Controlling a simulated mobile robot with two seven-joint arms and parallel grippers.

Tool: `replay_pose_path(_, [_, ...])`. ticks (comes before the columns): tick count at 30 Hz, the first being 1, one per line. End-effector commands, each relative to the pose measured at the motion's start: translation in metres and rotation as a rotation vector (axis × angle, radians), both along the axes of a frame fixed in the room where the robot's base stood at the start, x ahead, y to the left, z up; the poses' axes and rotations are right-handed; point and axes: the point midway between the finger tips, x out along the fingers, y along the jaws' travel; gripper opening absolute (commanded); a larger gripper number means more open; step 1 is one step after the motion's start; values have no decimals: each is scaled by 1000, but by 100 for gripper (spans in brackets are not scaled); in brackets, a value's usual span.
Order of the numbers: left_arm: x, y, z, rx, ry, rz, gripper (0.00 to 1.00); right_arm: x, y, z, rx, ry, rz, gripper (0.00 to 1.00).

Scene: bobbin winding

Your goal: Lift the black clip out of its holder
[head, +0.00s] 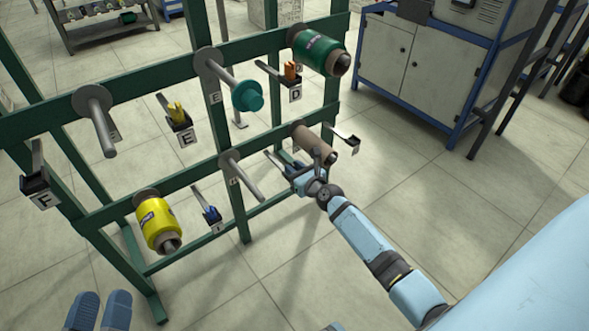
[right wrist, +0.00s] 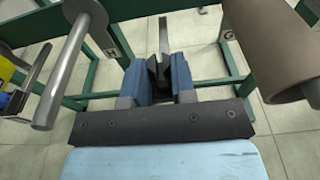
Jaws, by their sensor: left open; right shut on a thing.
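My right gripper (head: 298,178) is at a holder arm low on the rack, left of the brown tube. In the right wrist view its blue fingers (right wrist: 160,82) are closed around a dark piece, the black clip (right wrist: 158,68). A grey metal holder arm (right wrist: 163,36) runs from behind the clip to the green rail. I cannot tell whether the clip is still seated, as the fingers hide its lower part. My left gripper (head: 101,311) is open and empty at the bottom left, away from the rack.
The green rack (head: 150,65) carries a yellow spool (head: 158,222), a green spool (head: 318,50), a teal spool (head: 247,95) and a brown tube (head: 312,142). The brown tube (right wrist: 268,48) and a bare peg (right wrist: 62,75) flank my right gripper. A cabinet (head: 420,65) stands behind.

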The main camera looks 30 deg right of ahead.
Motion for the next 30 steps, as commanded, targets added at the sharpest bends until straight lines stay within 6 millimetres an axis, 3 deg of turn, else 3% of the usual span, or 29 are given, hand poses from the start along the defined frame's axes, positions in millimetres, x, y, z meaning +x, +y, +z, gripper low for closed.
replay_pose_path(8, [1, 1, -1, 5, 1, 0, 47, 0, 0, 1, 0, -1, 0, 1])
replay_pose_path(24, [0, 0, 30, 1, 2, 0, 47, 0, 0, 30, 1, -1, -1, 1])
replay_pose_path(30, [0, 0, 30, 1, 2, 1, 47, 0, 0, 30, 1, -1, 0, 1])
